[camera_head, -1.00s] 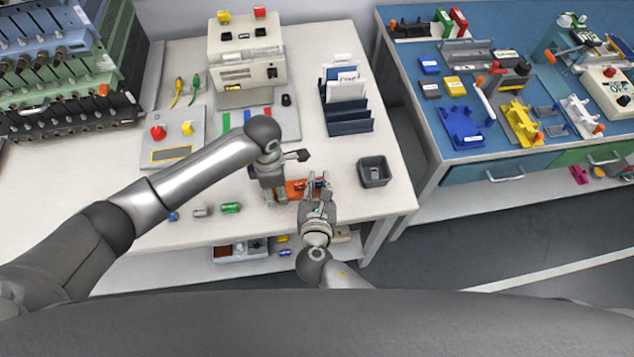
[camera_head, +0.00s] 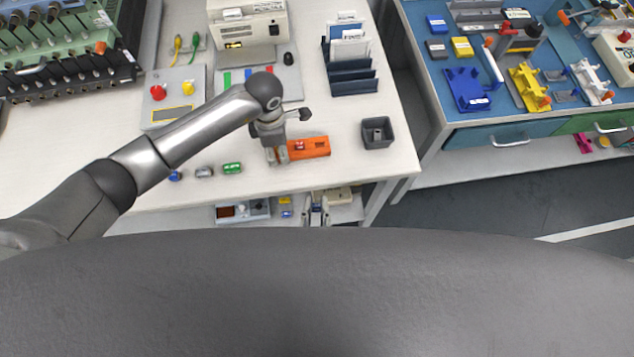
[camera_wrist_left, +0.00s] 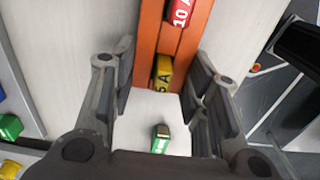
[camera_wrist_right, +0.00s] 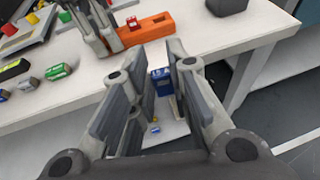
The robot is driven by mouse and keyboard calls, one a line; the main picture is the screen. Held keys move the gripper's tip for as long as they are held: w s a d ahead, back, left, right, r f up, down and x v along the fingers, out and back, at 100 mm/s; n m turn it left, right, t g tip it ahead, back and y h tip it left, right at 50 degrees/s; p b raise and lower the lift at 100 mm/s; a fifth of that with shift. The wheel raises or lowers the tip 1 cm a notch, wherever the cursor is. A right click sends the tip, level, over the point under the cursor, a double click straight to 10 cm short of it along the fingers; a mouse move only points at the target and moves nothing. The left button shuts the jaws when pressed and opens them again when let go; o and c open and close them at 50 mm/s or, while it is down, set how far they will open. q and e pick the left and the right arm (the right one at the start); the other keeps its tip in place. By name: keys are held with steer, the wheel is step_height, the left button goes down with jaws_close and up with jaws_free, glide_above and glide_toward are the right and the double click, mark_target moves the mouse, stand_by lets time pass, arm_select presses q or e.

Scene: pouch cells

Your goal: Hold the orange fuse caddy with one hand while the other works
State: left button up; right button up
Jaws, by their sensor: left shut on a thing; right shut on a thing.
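The orange fuse caddy (camera_head: 318,146) lies on the white table near its front edge. My left gripper (camera_head: 277,155) is shut on its left end; the left wrist view shows the fingers astride the caddy (camera_wrist_left: 149,30). A red fuse marked 10 A (camera_wrist_left: 181,12) and a yellow fuse (camera_wrist_left: 163,72) sit in it. My right gripper (camera_head: 317,214) is in front of the table edge, apart from the caddy. It is shut on a blue fuse marked 15 A (camera_wrist_right: 161,80), partly hidden between the fingers.
Green (camera_head: 232,168), grey (camera_head: 204,172) and blue (camera_head: 175,176) fuses lie left of the caddy. A dark grey bin (camera_head: 377,133) stands right of it. A file rack (camera_head: 350,75) and button panel (camera_head: 173,100) are behind. A tray (camera_head: 230,213) is on the lower shelf.

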stand_by(0.3)
arm_select(q)
steer(key=o, duration=1.1)
step_height(320, 180, up, 12)
